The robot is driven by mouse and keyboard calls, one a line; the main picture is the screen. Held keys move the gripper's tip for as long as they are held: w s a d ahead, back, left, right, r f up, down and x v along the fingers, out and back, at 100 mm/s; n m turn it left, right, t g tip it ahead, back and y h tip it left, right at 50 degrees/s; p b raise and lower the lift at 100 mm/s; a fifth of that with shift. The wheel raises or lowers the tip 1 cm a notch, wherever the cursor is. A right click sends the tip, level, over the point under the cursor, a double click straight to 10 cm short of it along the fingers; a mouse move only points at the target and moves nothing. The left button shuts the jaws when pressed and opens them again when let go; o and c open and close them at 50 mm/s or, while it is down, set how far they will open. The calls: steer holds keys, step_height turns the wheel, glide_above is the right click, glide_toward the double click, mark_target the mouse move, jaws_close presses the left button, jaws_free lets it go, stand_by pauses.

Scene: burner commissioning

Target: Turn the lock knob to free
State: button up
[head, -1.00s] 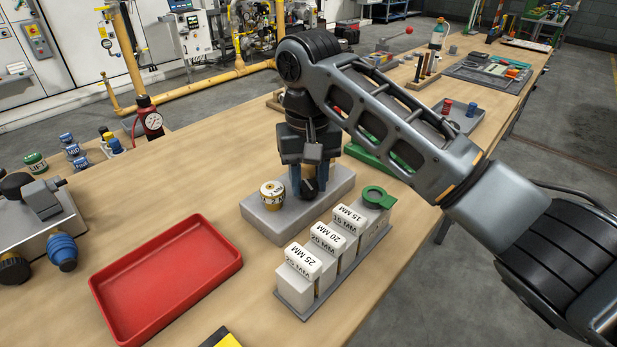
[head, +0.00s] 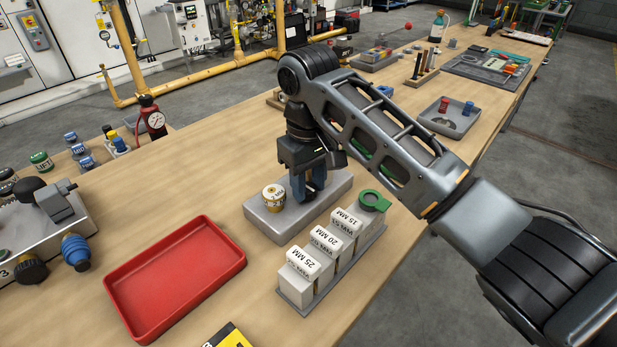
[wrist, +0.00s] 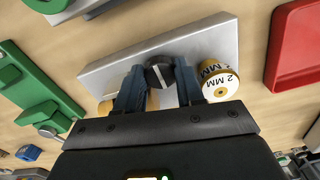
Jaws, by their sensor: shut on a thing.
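The lock knob (wrist: 160,72) is black with a short white line across its top, slanted in the wrist view. It sits on a grey metal block (head: 258,222), which also shows in the wrist view (wrist: 215,45). My gripper (head: 308,192) points down over the block, and its blue-grey fingers (wrist: 160,86) are shut on the knob, one on each side. A white and brass cap marked 2 MM (head: 273,198) stands on the same block beside my gripper. Brass parts show partly behind my fingers in the wrist view.
A rack (head: 291,296) of white blocks marked 25, 20 and 15 MM stands close in front, with a green ring (head: 374,198) at its end. An empty red tray (head: 175,275) lies to the left. Bare tabletop lies between tray and block.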

steer(key=o, duration=1)
steer(key=shift+o, duration=0.2)
steer(key=shift+f, duration=0.1)
